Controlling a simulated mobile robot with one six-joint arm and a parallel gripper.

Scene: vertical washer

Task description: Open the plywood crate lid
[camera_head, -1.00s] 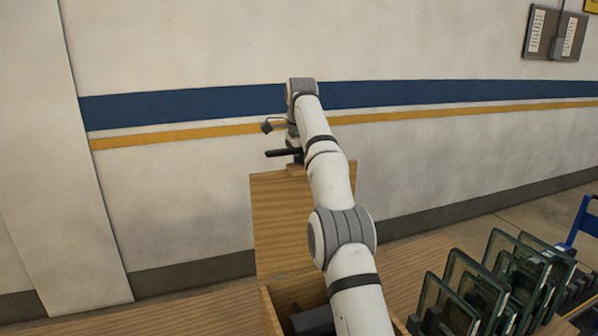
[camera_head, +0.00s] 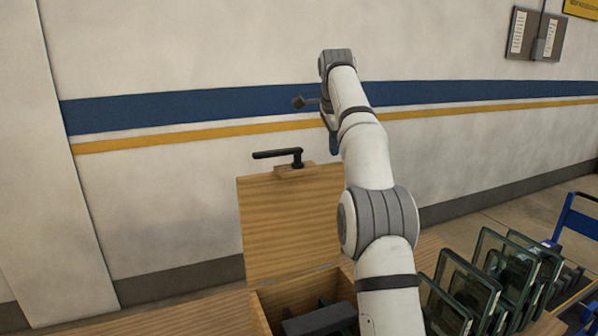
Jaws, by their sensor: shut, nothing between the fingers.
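The plywood crate lid (camera_head: 288,228) stands raised, roughly upright, at the back of the crate (camera_head: 260,313). A black lever handle (camera_head: 278,154) sits on a small wooden block at the lid's top edge. The crate is open at the top, and dark grey pieces (camera_head: 320,320) show inside it. My gripper (camera_head: 334,148) is shut and empty, to the right of the handle and apart from it. It is partly hidden by my arm, which also covers the crate's right side.
Several framed glass panels (camera_head: 475,285) stand in a row on the right of the wooden surface. A blue cart frame (camera_head: 572,220) is at the right edge. The wall (camera_head: 180,190) is behind the lid. Air above and left of the lid is clear.

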